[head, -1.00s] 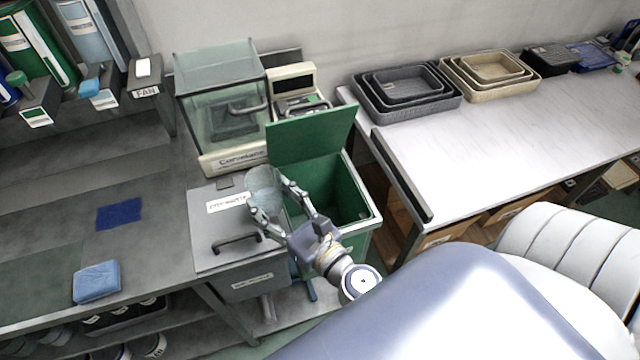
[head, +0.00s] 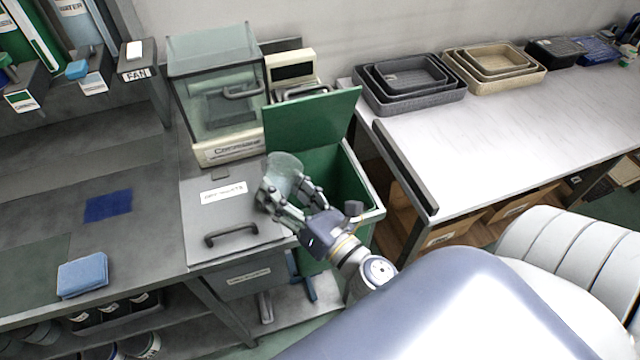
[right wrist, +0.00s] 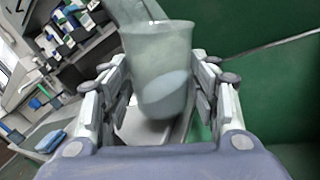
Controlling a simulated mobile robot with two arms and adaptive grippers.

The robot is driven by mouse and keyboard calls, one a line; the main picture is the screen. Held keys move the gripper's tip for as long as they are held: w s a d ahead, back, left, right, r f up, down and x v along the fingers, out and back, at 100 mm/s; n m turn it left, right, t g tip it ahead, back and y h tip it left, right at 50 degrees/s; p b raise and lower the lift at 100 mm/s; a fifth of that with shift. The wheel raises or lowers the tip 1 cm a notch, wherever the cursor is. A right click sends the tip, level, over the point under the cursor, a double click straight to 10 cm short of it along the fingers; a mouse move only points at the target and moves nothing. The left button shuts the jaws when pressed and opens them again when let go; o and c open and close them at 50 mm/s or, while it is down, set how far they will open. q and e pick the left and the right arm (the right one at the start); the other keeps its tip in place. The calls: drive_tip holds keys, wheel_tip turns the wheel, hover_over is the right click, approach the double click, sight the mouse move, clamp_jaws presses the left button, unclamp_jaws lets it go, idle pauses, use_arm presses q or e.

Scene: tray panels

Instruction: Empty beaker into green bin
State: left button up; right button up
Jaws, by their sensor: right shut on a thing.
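The beaker (head: 286,170) is a clear, pale glass vessel. My right gripper (head: 291,192) is shut on it and holds it at the left side of the green bin's opening. In the right wrist view the beaker (right wrist: 160,65) sits between the two fingers (right wrist: 160,98), and pale contents show in its lower part. The green bin (head: 352,183) stands between the two benches with its lid (head: 312,118) raised at the back. My left gripper is not in view.
A grey box with a labelled, handled lid (head: 222,218) adjoins the bin on the left. A glass-sided balance (head: 215,90) stands behind it. The white bench (head: 500,130) on the right holds grey trays (head: 410,100) and beige trays (head: 495,85); its front is clear.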

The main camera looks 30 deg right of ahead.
drive_tip(key=shift+d+r+m+p, duration=0.4)
drive_tip(key=shift+d+m, duration=0.25)
drive_tip(key=shift+m, duration=0.35)
drive_tip(key=shift+d+r+m+h, duration=0.15)
drive_tip(key=shift+r+m+h, duration=0.25)
drive_tip(key=shift+m, duration=0.7)
drive_tip(key=shift+f+m, duration=0.3)
drive_tip(key=shift+f+m+t+b, duration=0.15)
drive_tip(key=shift+m+t+b, duration=0.15)
drive_tip(key=shift+m+b, duration=0.25)
drive_tip(key=shift+r+m+p, duration=0.3)
drive_tip(key=shift+m+p, duration=0.05)
drive_tip(key=shift+r+m, duration=0.2)
drive_tip(key=shift+m, duration=0.3)
drive_tip(key=shift+f+m+h+b, duration=0.35)
drive_tip(key=shift+m+h+b, duration=0.05)
drive_tip(key=shift+m, duration=0.8)
